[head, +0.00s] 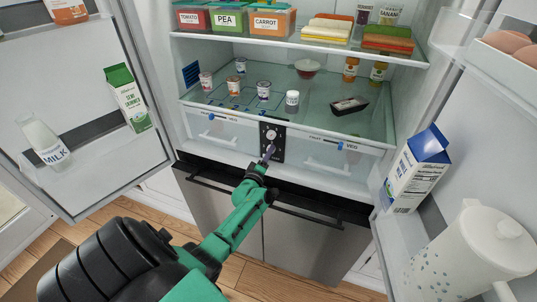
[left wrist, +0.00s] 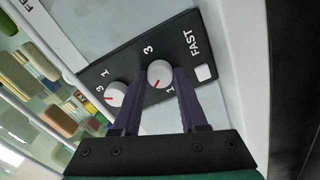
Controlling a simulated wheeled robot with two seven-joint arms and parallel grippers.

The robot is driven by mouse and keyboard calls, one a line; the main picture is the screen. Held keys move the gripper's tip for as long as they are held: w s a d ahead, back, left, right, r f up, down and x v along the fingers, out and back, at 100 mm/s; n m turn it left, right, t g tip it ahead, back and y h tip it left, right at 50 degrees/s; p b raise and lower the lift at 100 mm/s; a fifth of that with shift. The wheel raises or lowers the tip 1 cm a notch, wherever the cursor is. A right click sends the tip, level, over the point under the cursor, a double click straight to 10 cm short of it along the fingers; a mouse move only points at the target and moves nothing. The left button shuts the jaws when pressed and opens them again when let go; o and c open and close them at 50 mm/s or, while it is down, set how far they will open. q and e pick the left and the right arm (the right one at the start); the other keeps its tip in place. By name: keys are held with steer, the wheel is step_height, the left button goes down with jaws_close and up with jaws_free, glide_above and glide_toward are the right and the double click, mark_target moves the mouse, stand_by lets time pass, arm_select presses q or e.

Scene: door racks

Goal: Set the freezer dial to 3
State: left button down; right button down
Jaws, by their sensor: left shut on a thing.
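The black control panel (head: 273,141) sits between the two drawers at the bottom of the fridge. In the left wrist view it carries two white dials with red marks and a FAST button (left wrist: 203,72). My left gripper (left wrist: 159,82) is shut on the dial nearer FAST (left wrist: 160,72), a finger on either side. Its red mark points to the lower left in that view, nearer the printed 1 than the 3. The other dial (left wrist: 116,95) stands free beside a finger. In the head view my left gripper (head: 268,151) covers the panel's lower part. My right gripper is not seen.
Both fridge doors stand open, with a milk bottle (head: 43,146) on the left door and a milk carton (head: 416,170) on the right. Several small jars and a black tray (head: 349,106) are on the shelf above. A dark handle (head: 300,215) runs below the panel.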

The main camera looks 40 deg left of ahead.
arm_select(q)
steer(key=m, duration=0.3)
steer(key=shift+m, duration=0.4)
steer(key=m, duration=0.3)
steer(key=shift+f+m, duration=0.1)
steer(key=shift+m, duration=0.2)
steer(key=m, duration=0.6)
steer(key=shift+b, duration=0.35)
steer(key=m+b, duration=0.1)
steer(key=m, duration=0.4)
steer(key=shift+f+m, duration=0.1)
steer(key=shift+m, duration=0.3)
steer(key=m+b, duration=0.3)
steer(key=m, duration=0.2)
steer(key=shift+m, duration=0.4)
steer(key=shift+c, duration=2.2)
jaws_free()
